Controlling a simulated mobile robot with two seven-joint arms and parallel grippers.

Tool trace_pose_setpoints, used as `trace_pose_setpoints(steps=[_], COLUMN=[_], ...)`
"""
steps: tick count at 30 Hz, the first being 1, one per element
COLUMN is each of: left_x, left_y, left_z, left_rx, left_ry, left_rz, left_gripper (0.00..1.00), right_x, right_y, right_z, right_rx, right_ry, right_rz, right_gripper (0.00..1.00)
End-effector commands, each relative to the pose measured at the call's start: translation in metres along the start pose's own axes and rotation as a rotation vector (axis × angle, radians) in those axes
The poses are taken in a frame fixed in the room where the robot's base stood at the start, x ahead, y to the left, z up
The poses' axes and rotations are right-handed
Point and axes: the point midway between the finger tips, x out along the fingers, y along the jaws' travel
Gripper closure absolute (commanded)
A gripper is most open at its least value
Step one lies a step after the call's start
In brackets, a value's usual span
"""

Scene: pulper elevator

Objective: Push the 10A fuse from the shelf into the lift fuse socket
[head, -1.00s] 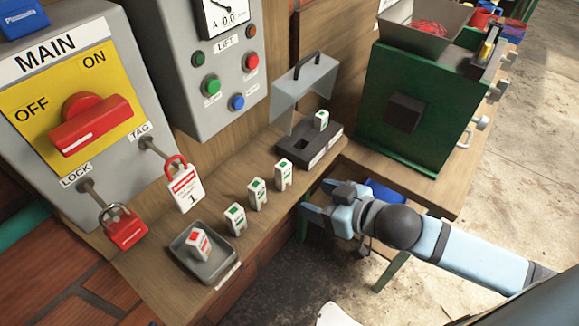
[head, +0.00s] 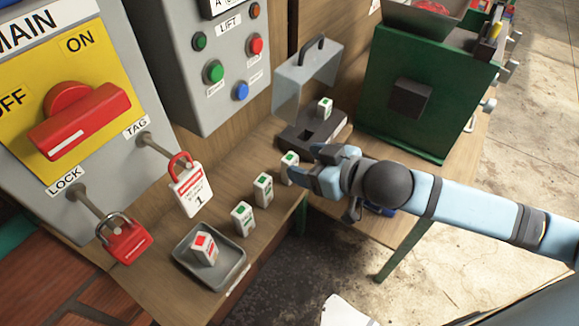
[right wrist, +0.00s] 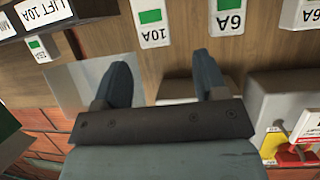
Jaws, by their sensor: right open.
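The 10A fuse (head: 289,164), white with a green top, stands upright on the wooden shelf (head: 215,255), nearest the socket in its row. One finger partly covers it in the head view. In the right wrist view its 10A label (right wrist: 153,32) shows ahead, between the finger lines and left of centre. My right gripper (head: 311,163) is open and empty beside it at the shelf's front edge. The lift fuse socket (head: 297,140) is a dark block beyond, with an open slot; its LIFT 10A label shows in the right wrist view (right wrist: 47,10). My left gripper is not in view.
Two 6A fuses (head: 263,188) (head: 242,217) stand nearer in the row. A grey tray (head: 236,268) holds a red-topped fuse. Another fuse (head: 324,107) sits on the socket block's far end. A clear handled cover (head: 288,88) stands behind. A green machine (head: 385,115) stands right.

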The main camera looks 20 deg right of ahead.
Motion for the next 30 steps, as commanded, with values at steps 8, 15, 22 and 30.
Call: trace_pose_setpoints(steps=[8, 15, 22, 30], left_x=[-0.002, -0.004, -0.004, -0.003], left_y=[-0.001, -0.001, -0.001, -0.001], left_z=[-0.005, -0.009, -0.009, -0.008], left_rx=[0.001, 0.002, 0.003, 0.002], left_ry=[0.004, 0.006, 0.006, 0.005], left_rz=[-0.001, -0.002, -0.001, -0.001], left_gripper=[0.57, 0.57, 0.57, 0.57], right_x=[0.024, 0.055, 0.059, 0.059], right_y=[0.002, 0.003, 0.003, 0.003], right_z=[0.004, 0.008, 0.009, 0.009], right_rx=[0.0, -0.001, -0.001, -0.001], right_ry=[0.001, 0.001, 0.0, 0.0], right_rz=[0.0, 0.0, 0.0, 0.0], right_gripper=[0.34, 0.34, 0.34, 0.85])
